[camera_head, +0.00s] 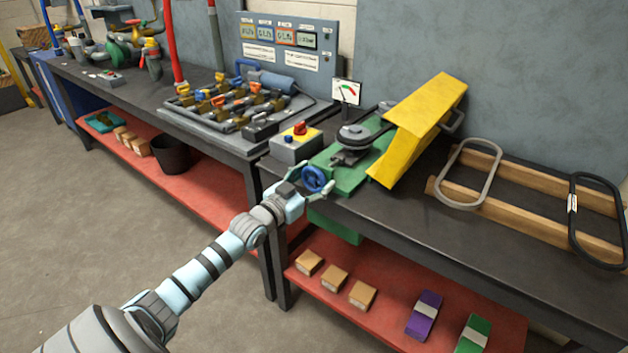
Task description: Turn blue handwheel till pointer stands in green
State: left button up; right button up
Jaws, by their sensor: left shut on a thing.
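The blue handwheel (314,179) sits at the front of a green machine base (346,178) near the bench's front edge. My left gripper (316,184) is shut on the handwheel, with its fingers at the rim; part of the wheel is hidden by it. The gauge (346,91) is a small white dial with a coloured arc, standing behind the machine. It shows some green and red, but the pointer is too small to read surely. My right gripper is not in view.
A yellow guard (424,118) stands tilted beside a grey pulley (355,136). Two oval belts, one grey (468,173) and one black (597,222), lie on wooden bars at right. The bench's front right is clear.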

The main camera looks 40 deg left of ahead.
pick_arm(q)
jog(key=shift+f+m, duration=0.1)
jog(key=shift+m, duration=0.2)
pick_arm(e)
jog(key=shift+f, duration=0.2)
pick_arm(q)
jog(key=shift+m+b, duration=0.6)
jog(key=shift+m, duration=0.3)
jog(key=shift+m+b, duration=0.35)
jog(key=shift+m, duration=0.35)
jog(key=shift+m+b, duration=0.5)
jog(key=shift+m, duration=0.7)
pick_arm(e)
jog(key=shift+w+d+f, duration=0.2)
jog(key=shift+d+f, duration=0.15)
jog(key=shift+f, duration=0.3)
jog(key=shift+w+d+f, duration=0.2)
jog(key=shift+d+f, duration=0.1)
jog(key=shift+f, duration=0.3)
pick_arm(q)
jog(key=o, duration=1.2)
jog(key=shift+c, duration=0.2)
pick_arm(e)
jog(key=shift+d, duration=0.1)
